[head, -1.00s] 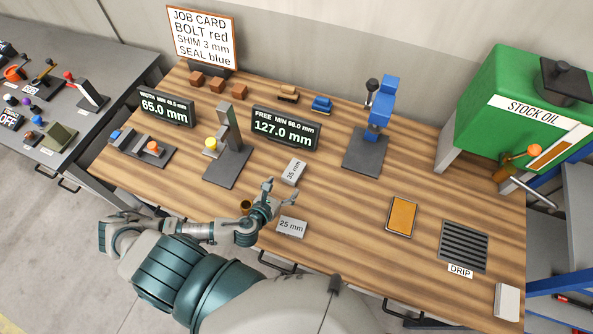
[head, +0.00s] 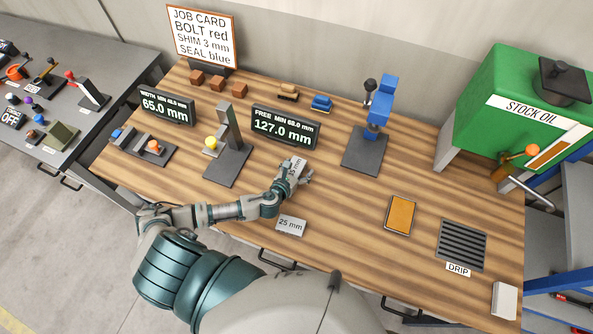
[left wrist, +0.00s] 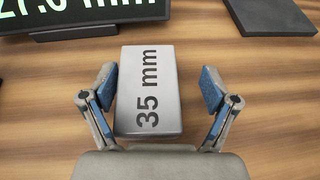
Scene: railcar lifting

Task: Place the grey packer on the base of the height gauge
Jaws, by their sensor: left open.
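The grey packer marked 35 mm (head: 298,165) lies flat on the wooden bench; in the left wrist view (left wrist: 147,85) its full top shows. My left gripper (head: 294,180) is open at it; in the left wrist view its fingers (left wrist: 158,84) stand on either side of the packer, with a gap on each side, wider on the right. A second grey packer marked 25 mm (head: 291,226) lies nearer the front edge. The height gauge, with an upright post and yellow tip, stands to the left on its dark base (head: 226,168); the base top is bare in front. My right gripper is out of view.
A display reading 127.0 mm (head: 286,127) stands behind the packer. A blue press-like tool on a dark base (head: 364,155) is to the right. An orange-topped tray (head: 400,215) and a drip grille (head: 462,246) lie further right. Bench between packer and gauge is clear.

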